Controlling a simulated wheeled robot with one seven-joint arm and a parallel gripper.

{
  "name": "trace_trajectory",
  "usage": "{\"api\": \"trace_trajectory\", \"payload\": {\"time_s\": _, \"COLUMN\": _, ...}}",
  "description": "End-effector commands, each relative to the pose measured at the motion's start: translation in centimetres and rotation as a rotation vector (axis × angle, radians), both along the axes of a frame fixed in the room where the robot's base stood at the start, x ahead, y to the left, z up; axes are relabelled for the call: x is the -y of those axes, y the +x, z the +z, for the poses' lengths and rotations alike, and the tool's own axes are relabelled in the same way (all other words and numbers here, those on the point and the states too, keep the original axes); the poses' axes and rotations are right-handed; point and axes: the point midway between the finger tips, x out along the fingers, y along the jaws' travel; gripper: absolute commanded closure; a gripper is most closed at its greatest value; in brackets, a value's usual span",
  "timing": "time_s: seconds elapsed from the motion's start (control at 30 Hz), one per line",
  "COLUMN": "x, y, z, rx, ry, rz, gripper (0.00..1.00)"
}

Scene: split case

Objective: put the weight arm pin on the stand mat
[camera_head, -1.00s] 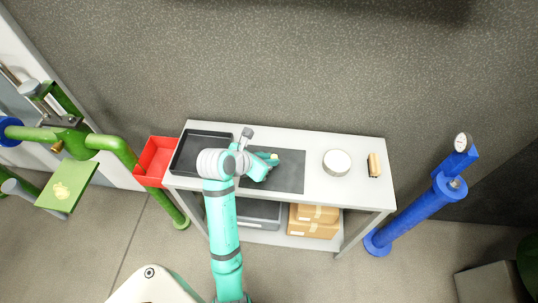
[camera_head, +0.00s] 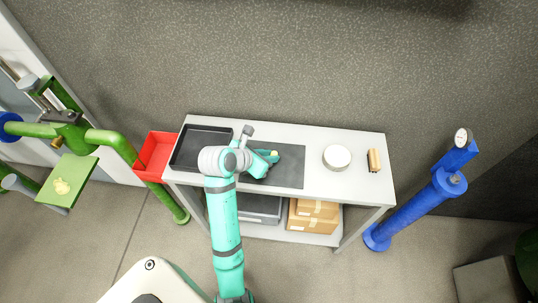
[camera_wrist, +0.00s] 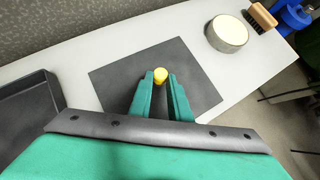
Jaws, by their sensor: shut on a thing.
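The weight arm pin (camera_wrist: 160,75) shows as a small yellow cylinder between my fingertips in the wrist view. It also shows as a tiny yellow spot (camera_head: 274,153) in the head view. My gripper (camera_wrist: 164,82) is shut on it. The stand mat (camera_wrist: 115,80) is a dark grey rectangle on the white bench, also seen in the head view (camera_head: 290,172). My gripper and the pin are over the mat. I cannot tell whether the pin touches the mat. The lower part of the pin is hidden by the fingers.
A black tray (camera_head: 187,163) lies left of the mat, with a red bin (camera_head: 156,155) beyond it. A round white-topped tin (camera_head: 337,157) and a wooden brush (camera_head: 374,161) stand to the right. A green pipe (camera_head: 118,147) and a blue post (camera_head: 408,211) flank the bench.

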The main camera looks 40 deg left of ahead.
Motion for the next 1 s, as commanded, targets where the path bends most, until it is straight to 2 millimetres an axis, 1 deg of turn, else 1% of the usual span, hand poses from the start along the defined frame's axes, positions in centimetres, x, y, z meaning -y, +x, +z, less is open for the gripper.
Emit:
{"api": "trace_trajectory", "payload": {"time_s": 0.2, "x": 0.0, "y": 0.0, "z": -0.4, "rx": 0.000, "ry": 0.000, "rz": 0.000, "gripper": 1.00}}
{"api": "trace_trajectory", "payload": {"time_s": 0.23, "x": 0.0, "y": 0.0, "z": -0.4, "rx": 0.000, "ry": 0.000, "rz": 0.000, "gripper": 0.78}}
{"api": "trace_trajectory", "payload": {"time_s": 0.27, "x": 0.0, "y": 0.0, "z": -0.4, "rx": 0.000, "ry": 0.000, "rz": 0.000, "gripper": 0.71}}
{"api": "trace_trajectory", "payload": {"time_s": 0.3, "x": 0.0, "y": 0.0, "z": -0.4, "rx": 0.000, "ry": 0.000, "rz": 0.000, "gripper": 0.62}}
{"api": "trace_trajectory", "payload": {"time_s": 0.67, "x": 0.0, "y": -0.2, "z": -0.1, "rx": 0.000, "ry": 0.000, "rz": 0.000, "gripper": 0.61}}
{"api": "trace_trajectory", "payload": {"time_s": 0.77, "x": -0.1, "y": -0.8, "z": 0.6, "rx": 0.002, "ry": 0.001, "rz": 0.000, "gripper": 0.61}}
{"api": "trace_trajectory", "payload": {"time_s": 1.0, "x": -0.3, "y": -3.8, "z": 3.6, "rx": 0.002, "ry": 0.003, "rz": 0.001, "gripper": 0.61}}
